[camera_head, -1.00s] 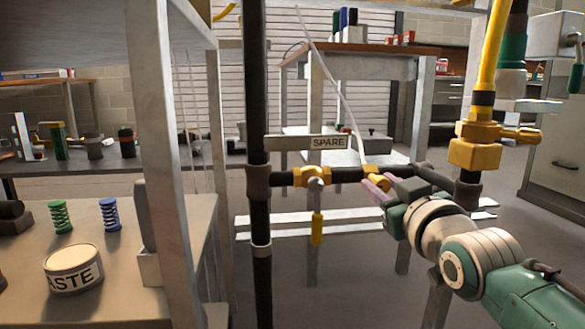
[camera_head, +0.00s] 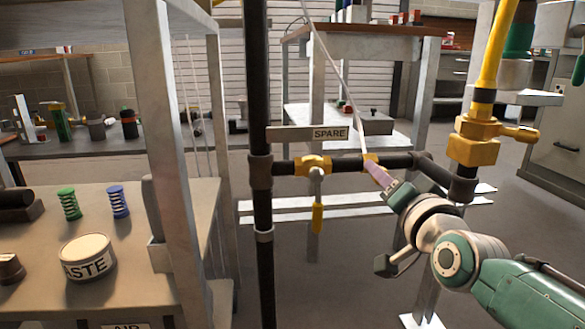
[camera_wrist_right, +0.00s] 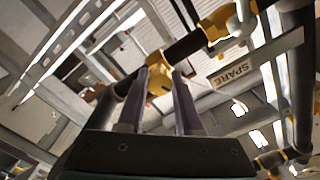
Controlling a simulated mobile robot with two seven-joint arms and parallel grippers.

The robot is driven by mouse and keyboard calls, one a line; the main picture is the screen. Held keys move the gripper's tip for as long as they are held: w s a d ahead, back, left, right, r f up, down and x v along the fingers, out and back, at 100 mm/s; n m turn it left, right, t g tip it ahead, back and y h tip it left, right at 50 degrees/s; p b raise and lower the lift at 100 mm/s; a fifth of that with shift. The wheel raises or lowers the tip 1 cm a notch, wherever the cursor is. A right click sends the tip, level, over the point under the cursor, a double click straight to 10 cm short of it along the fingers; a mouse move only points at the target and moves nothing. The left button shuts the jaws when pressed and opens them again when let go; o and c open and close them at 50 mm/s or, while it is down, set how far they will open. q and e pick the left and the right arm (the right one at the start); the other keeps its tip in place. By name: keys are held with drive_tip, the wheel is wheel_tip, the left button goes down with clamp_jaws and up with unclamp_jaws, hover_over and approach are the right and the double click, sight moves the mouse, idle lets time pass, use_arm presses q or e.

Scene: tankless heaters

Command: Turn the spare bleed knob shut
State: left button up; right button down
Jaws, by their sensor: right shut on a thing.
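The spare bleed knob (camera_head: 370,158) is a small yellow fitting on the dark horizontal pipe, right of the SPARE sign (camera_head: 330,134). My right gripper (camera_head: 374,170) reaches it from the lower right, and its pinkish fingers partly hide it. In the right wrist view, the two fingers (camera_wrist_right: 160,75) are on either side of the yellow knob (camera_wrist_right: 158,84), shut on it. The knob's exact angle cannot be told. The SPARE sign also shows there (camera_wrist_right: 233,72). My left gripper is not in view.
A yellow tee with a hanging yellow lever (camera_head: 317,218) is left of the knob. A dark vertical pipe (camera_head: 263,205) is further left. A thick yellow pipe (camera_head: 488,70) rises at right. A bench with a paste tin (camera_head: 88,258) and springs is at left.

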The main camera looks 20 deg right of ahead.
drive_tip(key=shift+m, duration=2.2)
drive_tip(key=c, duration=0.6)
unclamp_jaws()
drive_tip(key=p+v, duration=0.5)
drive_tip(key=v, duration=0.5)
drive_tip(key=shift+d, duration=0.1)
